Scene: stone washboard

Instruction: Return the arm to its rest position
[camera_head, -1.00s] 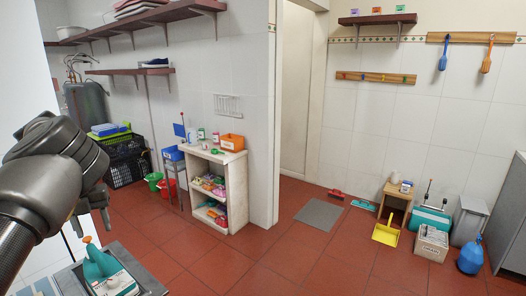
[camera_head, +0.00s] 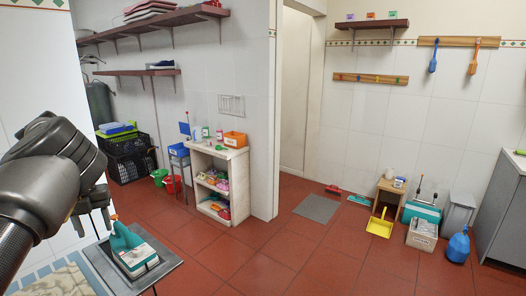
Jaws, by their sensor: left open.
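My left arm comes in from the left edge, with its dark grey wrist large in the picture. My left gripper (camera_head: 93,222) points down with its fingers apart and nothing seen between them. It is beside and left of a teal spray bottle (camera_head: 122,238) with an orange top. The bottle stands with a teal and white box (camera_head: 137,260) on a small grey table (camera_head: 167,270). My right gripper does not show.
A pale stone surface (camera_head: 62,282) with a blue tiled border is at the lower left. A white shelf unit (camera_head: 228,164) holds bottles and cloths. A yellow dustpan (camera_head: 380,224), a wooden stool (camera_head: 389,190) and a blue jug (camera_head: 458,246) stand at the right. The red floor (camera_head: 290,250) between is clear.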

